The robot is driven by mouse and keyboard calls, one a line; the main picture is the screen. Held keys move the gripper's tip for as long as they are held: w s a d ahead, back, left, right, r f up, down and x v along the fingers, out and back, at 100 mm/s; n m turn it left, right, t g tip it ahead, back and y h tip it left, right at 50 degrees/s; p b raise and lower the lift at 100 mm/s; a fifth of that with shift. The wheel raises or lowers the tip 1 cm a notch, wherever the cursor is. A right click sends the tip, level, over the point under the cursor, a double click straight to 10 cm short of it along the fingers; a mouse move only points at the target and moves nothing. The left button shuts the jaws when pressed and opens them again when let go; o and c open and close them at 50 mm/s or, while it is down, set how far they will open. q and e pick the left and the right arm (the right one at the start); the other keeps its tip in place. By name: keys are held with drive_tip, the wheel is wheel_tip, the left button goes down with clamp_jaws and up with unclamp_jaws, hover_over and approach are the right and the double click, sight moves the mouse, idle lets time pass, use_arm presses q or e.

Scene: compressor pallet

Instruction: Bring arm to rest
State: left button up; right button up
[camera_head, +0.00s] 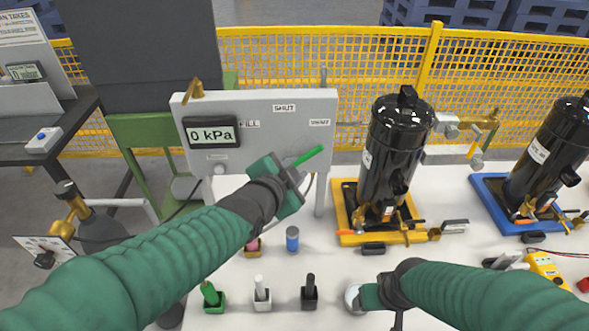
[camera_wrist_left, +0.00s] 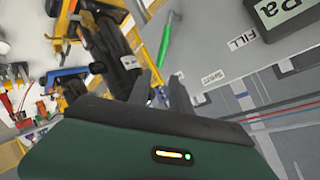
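My left gripper (camera_head: 297,172) is in front of the grey panel (camera_head: 260,107), at its lower right, beside a green lever (camera_head: 309,156). In the left wrist view its two fingers (camera_wrist_left: 163,85) stand apart with nothing between them, and the green lever (camera_wrist_left: 166,38) lies beyond them, apart. The panel has a display reading 0 kPa (camera_head: 211,133) and labels FILL, SHUT and VENT. My right arm comes in from the lower right. Its gripper (camera_head: 362,298) is low over the white table (camera_head: 440,190), by a white round thing (camera_head: 352,297); its fingers cannot be made out.
A black compressor (camera_head: 395,150) stands on a yellow tray (camera_head: 346,238), another (camera_head: 553,145) on a blue tray (camera_head: 487,190). Small holders (camera_head: 262,303) with coloured tools line the front, near a blue canister (camera_head: 292,240). A yellow multimeter (camera_head: 545,267) lies right. A yellow fence (camera_head: 290,60) stands behind.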

idle(0.3)
use_arm(q)
drive_tip(key=s+a+f+n+g+y+p, duration=0.1)
drive_tip(key=s+a+f+n+g+y, duration=0.4)
drive_tip(key=s+a+f, duration=1.5)
drive_tip(key=a+f+n+g, duration=0.1)
drive_tip(key=n+g, duration=0.3)
drive_tip(key=n, duration=0.4)
drive_tip(key=shift+s+a+f+n, duration=0.15)
drive_tip(key=shift+a+f+n, duration=0.15)
drive_tip(key=shift+f, duration=0.15)
use_arm(e)
drive_tip(key=shift+r, duration=0.5)
drive_tip(key=shift+d, duration=0.1)
drive_tip(key=shift+c, duration=0.3)
idle(1.6)
